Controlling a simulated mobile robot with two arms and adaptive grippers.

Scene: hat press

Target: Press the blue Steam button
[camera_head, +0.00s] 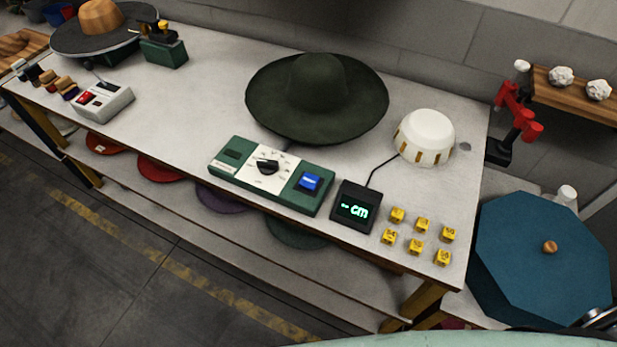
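The blue Steam button (309,182) sits on the right end of a green control box (225,172) near the front edge of the workbench. The box also has a white dial plate with a black knob (268,166). The button's label is too small to read. Nothing touches the button, and nothing covers it. Neither of my grippers can be made out in the head view. A small dark metallic part shows at the lower right edge, too cut off to identify.
A dark green wide-brimmed hat (318,85) lies behind the box. A black display (356,206), several yellow cubes (417,247) and a white dome (425,133) are to the right. A grey box with a red switch (103,101) is at left. A blue octagonal lid (540,285) is at lower right.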

